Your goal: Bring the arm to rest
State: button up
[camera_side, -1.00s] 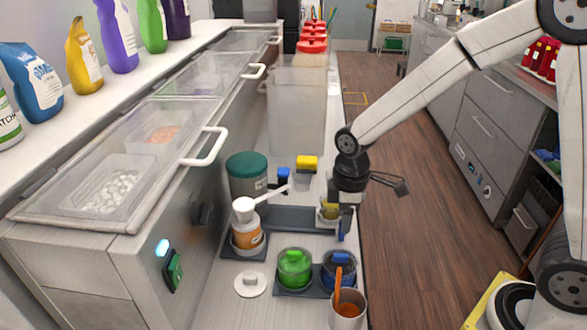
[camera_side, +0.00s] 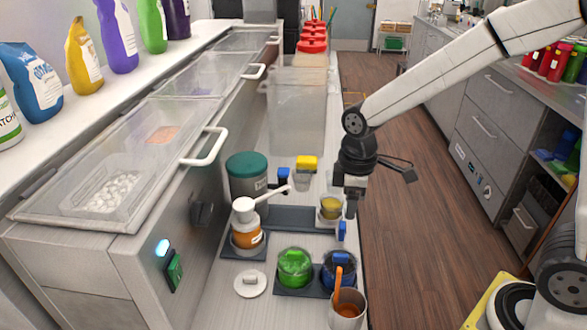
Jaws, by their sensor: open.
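My gripper (camera_side: 351,207) points down at the right edge of the white counter. It is open and holds nothing. Its fingers are small in this view, just right of a small cup with yellow contents (camera_side: 331,206). The cup stands upright on the counter, apart from the gripper as far as I can tell. My arm reaches in from the upper right, above the wooden floor.
A pump bottle (camera_side: 247,232), green jar (camera_side: 295,267), blue jar (camera_side: 339,268) and cup with an orange spoon (camera_side: 346,308) stand near. A white lid (camera_side: 250,284) lies left. A clear bin (camera_side: 297,120) stands behind. The floor (camera_side: 420,240) at right is open.

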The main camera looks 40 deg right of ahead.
jog(key=s+d+f+m+t, duration=0.2)
jog(key=s+d+f+m, duration=0.1)
jog(key=s+m, duration=0.4)
jog(key=shift+d+f+m, duration=0.35)
jog(key=shift+f+m, duration=0.05)
jog(key=shift+m, duration=0.3)
